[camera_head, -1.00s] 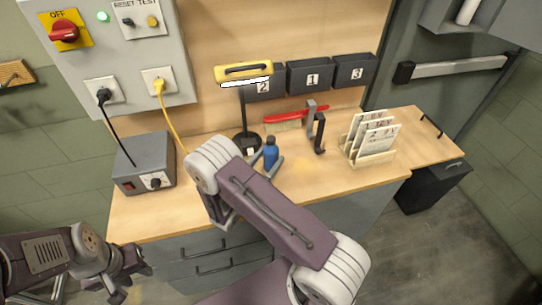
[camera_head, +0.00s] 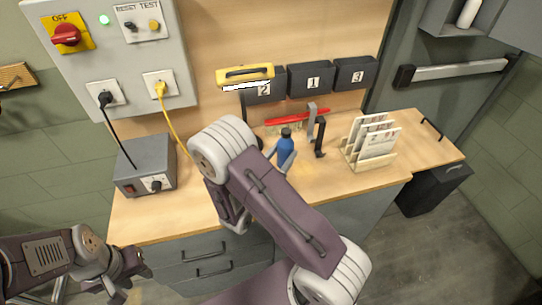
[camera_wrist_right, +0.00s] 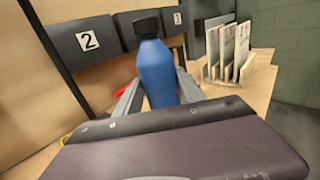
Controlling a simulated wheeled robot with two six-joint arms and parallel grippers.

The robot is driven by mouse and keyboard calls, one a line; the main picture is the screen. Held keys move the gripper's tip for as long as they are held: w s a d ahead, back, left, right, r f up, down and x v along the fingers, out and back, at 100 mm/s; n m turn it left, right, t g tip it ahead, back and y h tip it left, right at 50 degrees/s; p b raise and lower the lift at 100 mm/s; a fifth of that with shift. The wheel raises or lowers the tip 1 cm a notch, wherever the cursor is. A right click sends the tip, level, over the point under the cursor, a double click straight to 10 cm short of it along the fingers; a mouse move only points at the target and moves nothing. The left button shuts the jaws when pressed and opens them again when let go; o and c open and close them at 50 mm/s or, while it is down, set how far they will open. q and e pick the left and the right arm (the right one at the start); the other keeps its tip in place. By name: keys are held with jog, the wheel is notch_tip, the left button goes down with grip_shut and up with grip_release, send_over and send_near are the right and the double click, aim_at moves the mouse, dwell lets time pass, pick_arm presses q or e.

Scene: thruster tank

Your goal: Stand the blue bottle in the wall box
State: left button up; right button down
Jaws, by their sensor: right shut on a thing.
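The blue bottle (camera_head: 285,154) with its black cap is held above the workbench in my right gripper (camera_head: 281,165). In the right wrist view the bottle (camera_wrist_right: 156,75) stands between the two grey fingers (camera_wrist_right: 158,95), which are shut on it. It looks roughly upright there; its lower end is hidden by the gripper body. A grey open box (camera_head: 450,22) is on the wall at the top right, with a white cylinder (camera_head: 468,12) in it. My left gripper (camera_head: 128,278) is low at the left, before the bench; its finger gap is unclear.
Black bins numbered 2 (camera_head: 264,90), 1 (camera_head: 313,78) and 3 (camera_head: 356,72) line the back wall. A red-handled brush (camera_head: 297,117), a black hook-shaped stand (camera_head: 320,138) and a card rack (camera_head: 370,142) are behind or right of the bottle. A grey power unit (camera_head: 146,165) stands left.

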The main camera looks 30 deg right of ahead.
jog(key=s+d+r+p, duration=0.3)
jog(key=s+r+p, duration=0.1)
jog(key=s+p, duration=0.2)
jog(key=shift+p, duration=0.85)
